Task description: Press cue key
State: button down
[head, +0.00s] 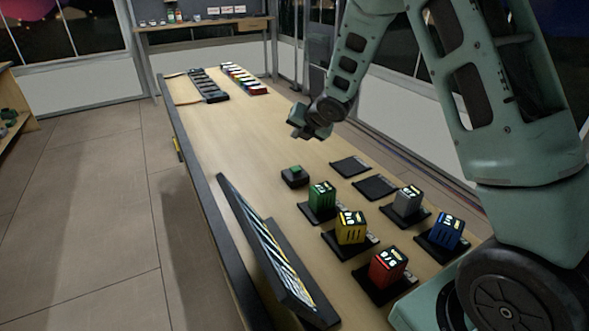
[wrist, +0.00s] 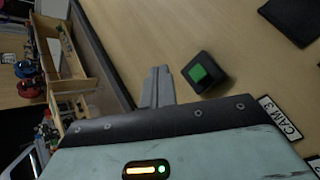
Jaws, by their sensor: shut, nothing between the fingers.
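The cue key is a small black block with a green button on top (head: 295,171). It stands on the wooden table, left of the middle row of black pads. In the wrist view the green key (wrist: 199,73) lies just right of my fingertips. My gripper (head: 306,130) is above the table, behind and above the key in the head view, and does not touch it. In the wrist view its grey fingers (wrist: 157,85) are together with nothing between them.
Near the key stand green (head: 322,197), yellow (head: 350,228), grey (head: 407,202), blue (head: 446,232) and red (head: 387,268) blocks on black pads. Two pads (head: 350,166) are empty. A tilted screen panel (head: 265,240) stands at the left edge. The table middle is clear.

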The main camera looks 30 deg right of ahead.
aim_at(297, 170)
notch_tip(297, 170, down, 9)
jog(key=b, duration=0.7)
dwell(1.8)
jog(key=shift+f+b, duration=0.3)
jog(key=shift+b, duration=0.25)
jog(key=shift+f+b, duration=0.5)
jog(key=shift+b, duration=0.05)
dwell(0.5)
jog(key=shift+r, duration=0.1)
dwell(0.3)
jog(key=shift+r+p, duration=0.65)
jog(key=shift+r, duration=0.15)
notch_tip(297, 170, up, 5)
jog(key=p, duration=0.4)
jog(key=shift+r, duration=0.1)
